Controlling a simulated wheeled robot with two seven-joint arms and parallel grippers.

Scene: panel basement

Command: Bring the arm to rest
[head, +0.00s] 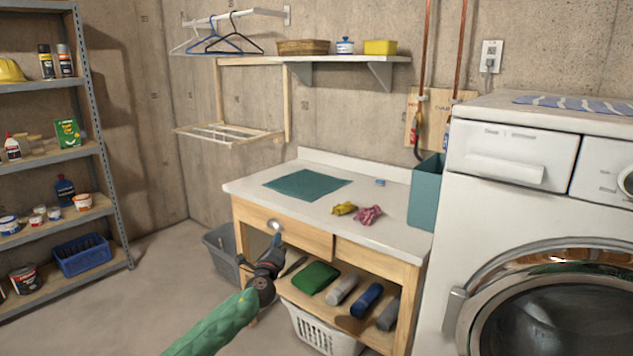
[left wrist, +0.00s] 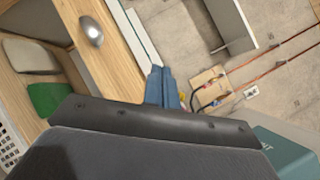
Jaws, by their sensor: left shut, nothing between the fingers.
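My left gripper (head: 277,240) is in front of the wooden workbench's drawer, close to its round metal knob (head: 274,226). The arm comes in from the bottom in a green sleeve. In the left wrist view the blue fingertips (left wrist: 159,85) are together with nothing between them. The knob also shows in the left wrist view (left wrist: 91,31), apart from the fingers and to their left. My right gripper is in neither view.
The workbench (head: 385,234) carries a teal mat (head: 307,184), a yellow cloth (head: 344,208) and a pink cloth (head: 368,215). Rolled cloths lie on its lower shelf. A washing machine (head: 540,220) stands at right, a grey bin (head: 222,254) at left. Open floor lies front left.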

